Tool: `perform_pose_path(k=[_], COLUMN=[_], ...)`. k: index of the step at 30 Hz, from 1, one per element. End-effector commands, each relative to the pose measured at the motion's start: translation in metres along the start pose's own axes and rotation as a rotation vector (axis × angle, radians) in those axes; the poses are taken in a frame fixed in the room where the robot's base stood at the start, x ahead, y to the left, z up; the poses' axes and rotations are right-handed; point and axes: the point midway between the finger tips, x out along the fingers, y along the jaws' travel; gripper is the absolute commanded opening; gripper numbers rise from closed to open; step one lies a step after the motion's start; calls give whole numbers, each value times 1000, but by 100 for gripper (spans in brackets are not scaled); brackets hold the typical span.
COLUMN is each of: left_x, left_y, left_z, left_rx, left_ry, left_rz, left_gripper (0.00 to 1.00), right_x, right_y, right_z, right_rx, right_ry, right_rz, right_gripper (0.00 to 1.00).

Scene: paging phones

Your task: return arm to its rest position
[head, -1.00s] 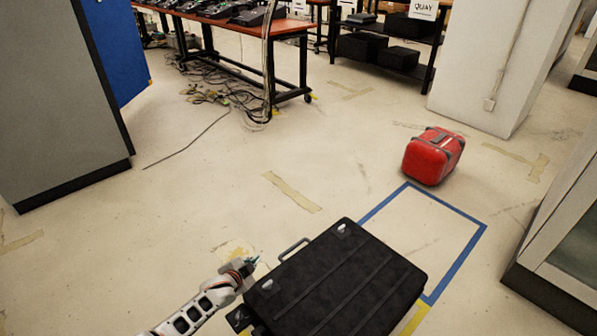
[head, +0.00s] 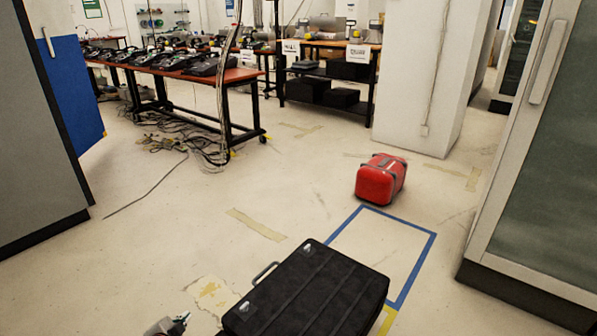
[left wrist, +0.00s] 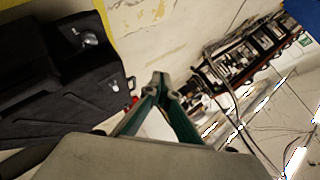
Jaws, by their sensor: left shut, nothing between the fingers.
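My left gripper (head: 181,319) shows at the bottom edge of the head view, left of the black suitcase (head: 310,292) and apart from it. In the left wrist view its two greenish fingers (left wrist: 160,80) meet at the tips with nothing between them. The black suitcase lies on the floor, its handle toward the left; it also shows at the left of the left wrist view (left wrist: 60,75). My right gripper is not in view.
A red case (head: 380,180) stands on the floor beyond a blue tape outline (head: 432,245). A table with several phones (head: 180,75) stands at the back left, cables beneath it. A grey cabinet (head: 30,150) is left, a glass-doored cabinet (head: 545,170) right.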

Motion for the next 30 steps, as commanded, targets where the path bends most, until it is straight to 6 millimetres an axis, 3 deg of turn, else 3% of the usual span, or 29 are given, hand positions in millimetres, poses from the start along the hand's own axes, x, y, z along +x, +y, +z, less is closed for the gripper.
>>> perform_pose_path(k=[1, 3, 7, 12, 19, 20, 21, 26, 30], left_x=[-3, -8, -22, -40, -66, -68, -68, -78, -93], left_y=[-19, -47, -98, -148, -206, -202, -182, -137, -90], left_z=[27, 61, 115, 165, 216, 218, 212, 199, 184], left_rx=[22, 50, 97, 142, 193, 196, 192, 182, 168], left_ry=[-28, -63, -122, -180, -245, -244, -227, -186, -144], left_rz=[-17, -42, -86, -127, -174, -170, -154, -118, -77], left_gripper=[0, 0, 0, 0, 0, 0, 0, 0, 0], right_x=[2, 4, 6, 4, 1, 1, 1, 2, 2], right_y=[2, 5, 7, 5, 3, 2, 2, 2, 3], right_z=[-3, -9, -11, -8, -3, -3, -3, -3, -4], right_rx=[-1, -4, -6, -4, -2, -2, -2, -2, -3], right_ry=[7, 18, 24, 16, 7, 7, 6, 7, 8], right_rz=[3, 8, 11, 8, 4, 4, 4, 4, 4], right_gripper=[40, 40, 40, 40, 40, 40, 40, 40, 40])
